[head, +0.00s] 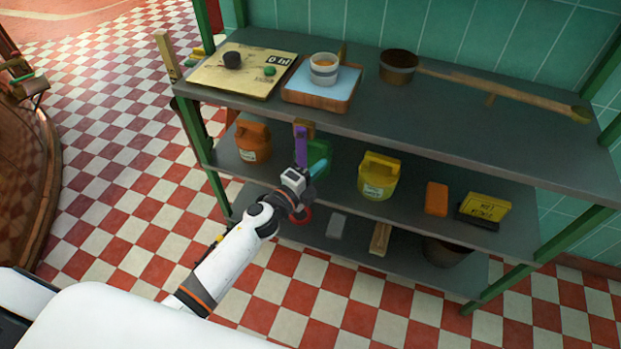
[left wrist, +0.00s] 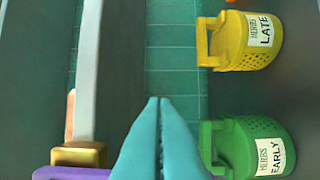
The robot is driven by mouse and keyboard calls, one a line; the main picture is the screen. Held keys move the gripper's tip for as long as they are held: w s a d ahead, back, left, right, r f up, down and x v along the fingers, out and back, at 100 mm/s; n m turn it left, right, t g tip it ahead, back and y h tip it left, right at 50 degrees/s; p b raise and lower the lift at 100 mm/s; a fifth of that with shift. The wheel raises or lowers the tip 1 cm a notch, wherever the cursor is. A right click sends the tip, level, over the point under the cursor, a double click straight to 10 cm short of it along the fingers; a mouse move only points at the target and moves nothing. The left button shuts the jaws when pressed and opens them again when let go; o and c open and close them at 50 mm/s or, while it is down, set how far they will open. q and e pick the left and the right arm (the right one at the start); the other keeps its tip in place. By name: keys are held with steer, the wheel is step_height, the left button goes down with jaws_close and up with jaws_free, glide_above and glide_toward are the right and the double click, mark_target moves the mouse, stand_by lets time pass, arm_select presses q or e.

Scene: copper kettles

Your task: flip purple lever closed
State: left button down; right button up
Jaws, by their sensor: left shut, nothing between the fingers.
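The purple lever (head: 301,148) is a narrow bar on the shelf rack, standing vertical in the head view, beside a small brass block. In the left wrist view, part of the purple lever (left wrist: 72,173) shows at the lower left edge, below the brass block (left wrist: 80,155). My left gripper (head: 319,168) has teal fingers, just right of the lever's lower end in the head view. Its fingers (left wrist: 158,103) are shut and empty, apart from the lever in the wrist view. The lever's lower end is partly hidden by my left wrist. My right gripper is not in view.
A green can (left wrist: 258,148) marked EARLY and a yellow can (left wrist: 250,42) marked LATE stand near my fingers. An orange can (head: 253,142) stands left on the middle shelf. The top shelf's front edge (head: 400,131) lies above my gripper. The checkered floor in front is clear.

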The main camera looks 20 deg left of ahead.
mark_target(306, 166)
arm_select(q)
steer(key=shift+a, duration=1.55)
